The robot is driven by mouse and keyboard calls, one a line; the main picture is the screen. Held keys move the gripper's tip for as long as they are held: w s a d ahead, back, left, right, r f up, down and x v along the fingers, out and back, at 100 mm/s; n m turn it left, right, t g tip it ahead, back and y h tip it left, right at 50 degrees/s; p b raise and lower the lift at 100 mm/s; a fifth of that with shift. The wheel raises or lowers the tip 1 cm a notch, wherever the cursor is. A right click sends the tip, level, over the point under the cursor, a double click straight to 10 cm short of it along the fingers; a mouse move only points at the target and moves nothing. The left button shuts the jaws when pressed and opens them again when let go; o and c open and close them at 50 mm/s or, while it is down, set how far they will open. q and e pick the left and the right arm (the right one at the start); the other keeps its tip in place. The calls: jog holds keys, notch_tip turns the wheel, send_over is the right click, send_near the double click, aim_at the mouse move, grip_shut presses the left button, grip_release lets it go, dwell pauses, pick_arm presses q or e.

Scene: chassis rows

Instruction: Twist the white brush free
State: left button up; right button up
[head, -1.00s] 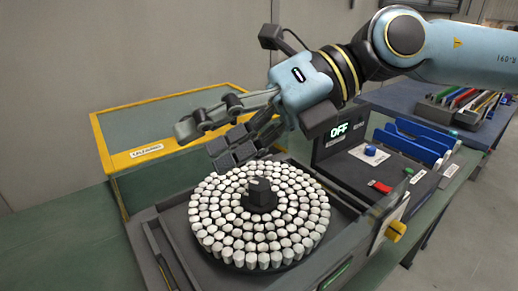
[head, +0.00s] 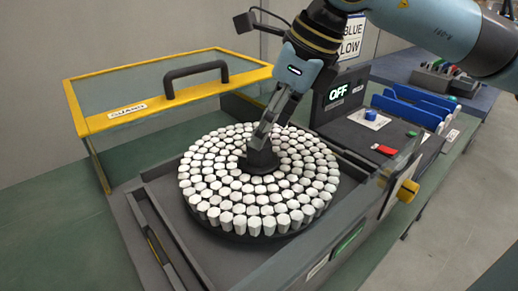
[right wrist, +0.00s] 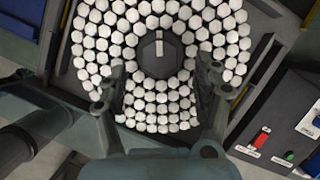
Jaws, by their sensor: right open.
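The white brush (head: 215,200) is a round disc packed with rings of white tufts, seated in a grey tray. A dark hub (head: 259,161) stands at its centre; it also shows in the right wrist view (right wrist: 160,54), with a pale mark on top. My right gripper (head: 263,143) points down over the hub, and its fingers hide part of it. In the right wrist view its fingertips (right wrist: 162,72) are spread apart on either side of the hub, with clear gaps. Whether they reach down to hub height I cannot tell. My left gripper is not in view.
A yellow-framed clear cover (head: 165,95) with a dark handle (head: 196,70) stands behind the tray. A box with a display reading OFF (head: 347,90) is at right, by a panel with a red switch (head: 385,150). A yellow knob (head: 408,190) sits on the tray's right side.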

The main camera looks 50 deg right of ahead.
aim_at(259, 166)
jog(key=shift+b+x, duration=0.35)
jog(key=shift+x, duration=2.3)
grip_shut()
jog(key=c, duration=0.7)
grip_release()
grip_shut()
